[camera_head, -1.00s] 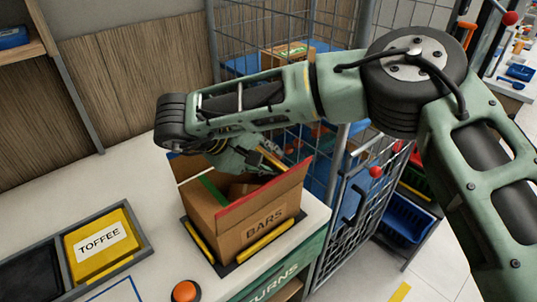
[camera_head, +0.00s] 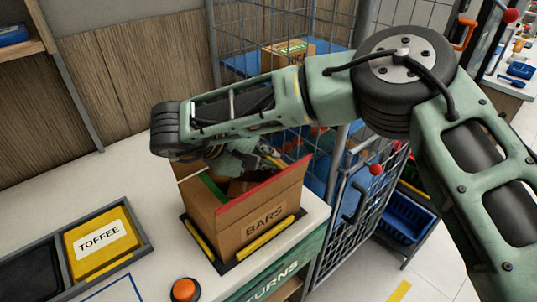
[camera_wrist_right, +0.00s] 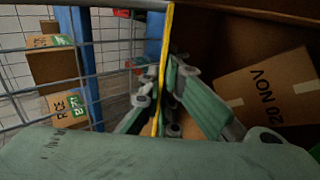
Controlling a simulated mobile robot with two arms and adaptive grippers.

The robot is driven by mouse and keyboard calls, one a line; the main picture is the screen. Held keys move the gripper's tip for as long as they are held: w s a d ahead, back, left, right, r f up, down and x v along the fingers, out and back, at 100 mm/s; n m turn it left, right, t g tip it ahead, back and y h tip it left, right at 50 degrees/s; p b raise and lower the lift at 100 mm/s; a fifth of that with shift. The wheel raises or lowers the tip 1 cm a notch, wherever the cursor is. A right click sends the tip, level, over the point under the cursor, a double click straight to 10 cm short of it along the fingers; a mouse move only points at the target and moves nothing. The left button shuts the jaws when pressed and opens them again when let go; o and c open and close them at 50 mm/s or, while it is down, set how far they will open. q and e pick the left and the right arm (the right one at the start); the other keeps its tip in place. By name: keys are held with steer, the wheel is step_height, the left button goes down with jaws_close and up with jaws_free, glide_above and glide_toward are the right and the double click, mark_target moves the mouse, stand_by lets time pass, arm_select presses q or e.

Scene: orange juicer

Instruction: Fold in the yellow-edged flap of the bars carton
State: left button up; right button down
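The open bars carton (camera_head: 262,225) stands upright on a dark mat with yellow side strips on the counter. Its red-edged flap (camera_head: 268,190) stands up at the front, and its green-edged flap (camera_head: 211,186) shows at the left. The yellow-edged flap (camera_wrist_right: 163,70) shows nearly edge-on in the right wrist view, mostly hidden by my arm in the head view. My right gripper (camera_wrist_right: 163,75) is above the carton's far side, with a finger on each side of this flap, apparently closed on it. My left gripper is not in view.
In the carton lies a box marked 20 NOV (camera_wrist_right: 265,88). A wire cage (camera_head: 270,40) stands close behind, with cartons inside. A toffee tray (camera_head: 98,240) and an orange button (camera_head: 185,290) are at the left and front. The counter's back left is clear.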

steer(key=shift+s+a+f+t+h+b, duration=0.1)
steer(key=shift+a+f+t+h+b, duration=0.1)
steer(key=shift+t+h, duration=0.2)
steer(key=shift+s+a+f+t+h+b, duration=0.1)
steer(key=shift+t+h+b, duration=0.15)
steer(key=shift+h, duration=0.25)
steer(key=c, duration=2)
jaws_free()
steer(key=v, duration=0.7)
steer(key=shift+a+r, duration=0.15)
